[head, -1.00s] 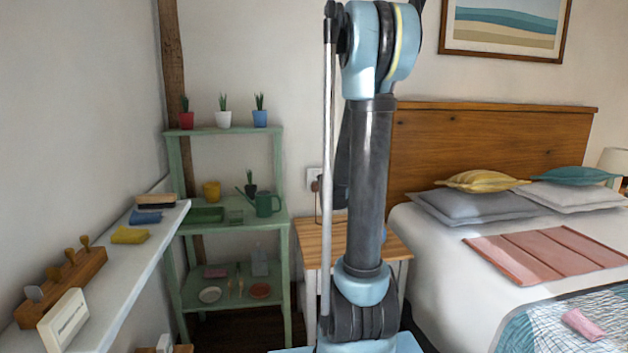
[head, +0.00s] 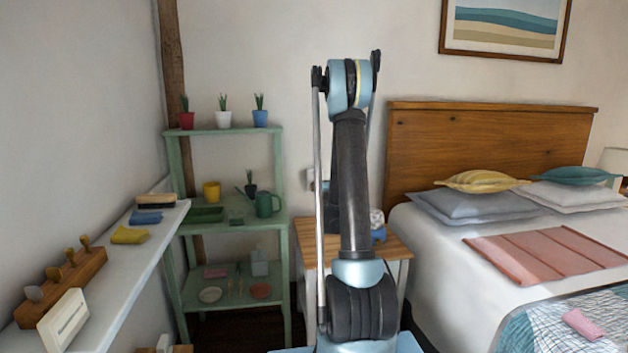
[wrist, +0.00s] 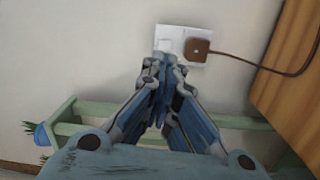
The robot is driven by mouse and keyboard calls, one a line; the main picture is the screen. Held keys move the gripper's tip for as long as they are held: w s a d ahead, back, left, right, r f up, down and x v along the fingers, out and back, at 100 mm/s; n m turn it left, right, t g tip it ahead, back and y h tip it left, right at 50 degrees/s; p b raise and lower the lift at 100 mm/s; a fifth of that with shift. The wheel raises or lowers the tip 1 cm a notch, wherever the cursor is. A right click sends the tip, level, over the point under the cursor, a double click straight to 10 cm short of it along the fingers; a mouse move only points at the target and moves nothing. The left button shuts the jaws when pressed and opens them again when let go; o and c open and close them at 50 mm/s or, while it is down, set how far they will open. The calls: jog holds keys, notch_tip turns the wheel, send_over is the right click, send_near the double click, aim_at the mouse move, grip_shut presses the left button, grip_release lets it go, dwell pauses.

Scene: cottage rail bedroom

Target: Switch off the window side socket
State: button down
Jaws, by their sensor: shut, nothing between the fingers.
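A white wall socket plate (wrist: 183,39) is in the upper middle of the wrist view, with a brown plug (wrist: 197,50) in its right part and a brown cable running right. My gripper (wrist: 160,63) is shut and empty. Its fingertips overlap the plate's lower left edge in the picture; I cannot tell whether they touch it. A pale switch area shows on the plate's left, just above the fingertips; its position is too small to read. In the head view the socket (head: 309,179) shows partly beside my arm, and my gripper is hidden behind the arm.
A wooden bedside table (head: 396,248) stands below the socket, between the green shelf (head: 222,132) with potted plants and the bed (head: 440,275). In the wrist view, wood (wrist: 292,85) fills the right edge and a green shelf rail (wrist: 100,110) runs beneath the gripper.

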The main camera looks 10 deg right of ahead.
aim_at(313, 172)
jog(key=shift+w+a+f+n+t+y, duration=0.3)
jog(key=shift+w+a+f+n, duration=0.1)
jog(key=shift+f+n, duration=0.2)
jog(key=shift+w+a+f+n+t+y, duration=0.2)
jog(key=shift+w+a+f+n+y, duration=0.15)
jog(key=shift+f+n, duration=0.25)
jog(key=shift+w+r, duration=0.1)
jog(key=w, duration=0.4)
jog(key=w+r, duration=0.1)
jog(key=w, duration=0.8)
jog(key=shift+w+r, duration=0.35)
jog(key=shift+w, duration=0.05)
jog(key=shift+w+r, duration=0.25)
jog(key=shift+w, duration=0.2)
jog(key=shift+s, duration=0.1)
